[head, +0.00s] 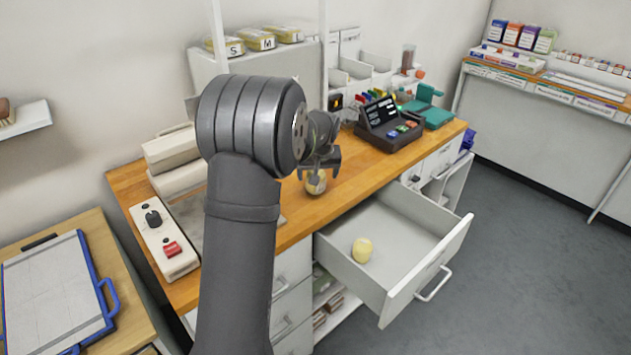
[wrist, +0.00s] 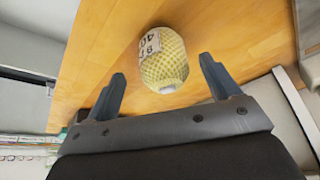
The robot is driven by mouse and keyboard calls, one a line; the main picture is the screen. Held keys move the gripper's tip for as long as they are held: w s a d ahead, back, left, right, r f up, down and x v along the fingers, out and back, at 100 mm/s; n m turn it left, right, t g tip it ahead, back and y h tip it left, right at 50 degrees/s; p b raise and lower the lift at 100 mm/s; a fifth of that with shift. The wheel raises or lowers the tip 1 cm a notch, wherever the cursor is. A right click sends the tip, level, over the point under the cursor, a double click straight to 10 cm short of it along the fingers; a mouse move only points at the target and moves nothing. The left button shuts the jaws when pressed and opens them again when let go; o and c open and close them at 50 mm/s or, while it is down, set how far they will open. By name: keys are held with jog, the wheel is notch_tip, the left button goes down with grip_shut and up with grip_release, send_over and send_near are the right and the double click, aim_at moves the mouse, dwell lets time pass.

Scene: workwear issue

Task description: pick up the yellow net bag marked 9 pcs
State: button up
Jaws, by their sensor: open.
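The yellow net bag (wrist: 170,68) stands on the wooden worktop, with a white label whose "9" and a "P" partly show. In the head view the bag (head: 316,185) is just below my gripper (head: 320,166), near the worktop's front edge. In the wrist view my gripper (wrist: 162,69) is open, with one finger on each side of the bag's near end and gaps on both sides. I cannot tell how deep the bag lies between the fingers. A second small yellow object (head: 362,250) lies in the open drawer; no marking on it is readable.
The open drawer (head: 408,212) juts out below the worktop (head: 345,180). A dark till-like device (head: 388,124) and a teal device (head: 427,108) stand to the right. A control box (head: 163,238) with a red switch is at the left. The worktop right of the bag is clear.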

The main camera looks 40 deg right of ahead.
jog(key=x, duration=0.5)
jog(key=shift+w+a, duration=0.1)
jog(key=shift+w, duration=0.15)
jog(key=c, duration=1.1)
jog(key=shift+r, duration=0.1)
